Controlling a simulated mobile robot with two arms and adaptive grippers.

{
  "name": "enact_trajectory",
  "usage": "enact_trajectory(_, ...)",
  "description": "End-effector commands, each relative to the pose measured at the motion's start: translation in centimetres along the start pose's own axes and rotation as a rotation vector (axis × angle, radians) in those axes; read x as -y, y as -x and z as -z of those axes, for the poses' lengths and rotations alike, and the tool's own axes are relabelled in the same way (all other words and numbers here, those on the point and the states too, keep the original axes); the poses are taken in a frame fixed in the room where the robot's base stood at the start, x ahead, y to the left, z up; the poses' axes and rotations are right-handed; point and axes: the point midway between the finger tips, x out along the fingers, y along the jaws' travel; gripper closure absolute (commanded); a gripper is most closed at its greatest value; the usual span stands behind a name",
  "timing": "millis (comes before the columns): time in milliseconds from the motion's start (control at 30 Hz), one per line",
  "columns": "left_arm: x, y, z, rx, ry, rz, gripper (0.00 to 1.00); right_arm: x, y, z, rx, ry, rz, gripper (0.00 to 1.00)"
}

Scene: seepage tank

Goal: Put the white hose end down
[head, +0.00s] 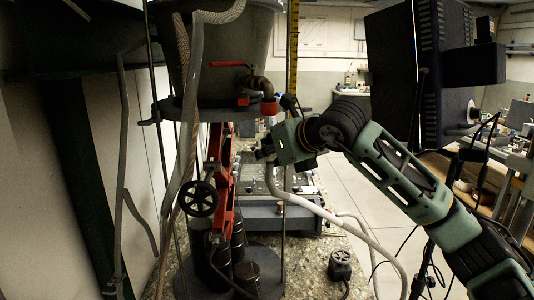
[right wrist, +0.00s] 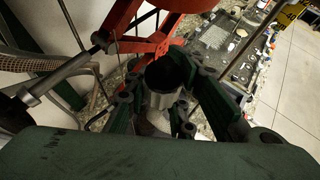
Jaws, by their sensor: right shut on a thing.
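My right gripper (head: 266,152) reaches in from the right in the head view and is shut on the white hose (head: 345,222) near its end. The hose hangs from the gripper, bends near the bench top and runs right and down out of the picture. In the right wrist view, the hose end (right wrist: 160,98) stands between the fingers of the right gripper (right wrist: 155,112), with a dark round opening above it. The fingers partly hide the hose end. My left gripper is not in view.
A black pump (head: 340,264) sits on the speckled bench. Clear floor (head: 370,190) lies beyond.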

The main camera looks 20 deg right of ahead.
Motion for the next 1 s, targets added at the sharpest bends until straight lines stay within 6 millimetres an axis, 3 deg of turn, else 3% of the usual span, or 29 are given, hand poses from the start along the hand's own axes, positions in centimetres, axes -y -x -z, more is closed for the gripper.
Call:
enact_trajectory(300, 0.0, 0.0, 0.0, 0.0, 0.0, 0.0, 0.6, 0.0, 0.0, 0.0, 0.0, 0.0, -0.001, 1.0)
enact_trajectory(467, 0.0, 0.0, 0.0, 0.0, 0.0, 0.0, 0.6, -0.7, -0.5, 1.5, -0.004, 0.013, -0.03, 1.0)
enact_trajectory(733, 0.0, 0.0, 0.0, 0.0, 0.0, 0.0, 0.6, -3.7, -1.6, 8.0, -0.006, 0.086, -0.171, 1.0)
enact_trajectory(1000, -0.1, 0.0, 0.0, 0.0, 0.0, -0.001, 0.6, -6.2, -1.1, 15.1, -0.004, 0.163, -0.311, 1.0)
